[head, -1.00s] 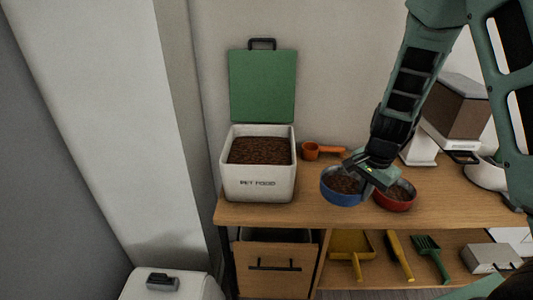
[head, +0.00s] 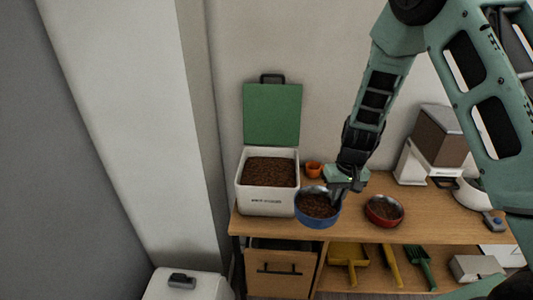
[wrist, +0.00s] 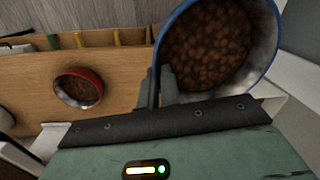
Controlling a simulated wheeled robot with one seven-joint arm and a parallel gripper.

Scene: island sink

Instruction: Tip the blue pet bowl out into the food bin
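The blue pet bowl (head: 317,219) holds brown kibble and is beside the right front of the food bin. It also shows large in the wrist view (wrist: 275,45), still full of kibble. My gripper (head: 341,190) is at the bowl's right rim, and its fingers (wrist: 157,87) are shut on the bowl wall. The bowl looks about level; its exact height over the table is hard to tell. The white food bin (head: 266,207) stands on the table's left end, filled with kibble, its green lid (head: 272,115) open against the wall.
A red bowl (head: 384,210) with kibble sits to the right, also in the wrist view (wrist: 78,88). An orange scoop (head: 314,169) lies behind my gripper. A brown-and-white dispenser (head: 430,145) stands at the back right. Tools lie on the shelf below.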

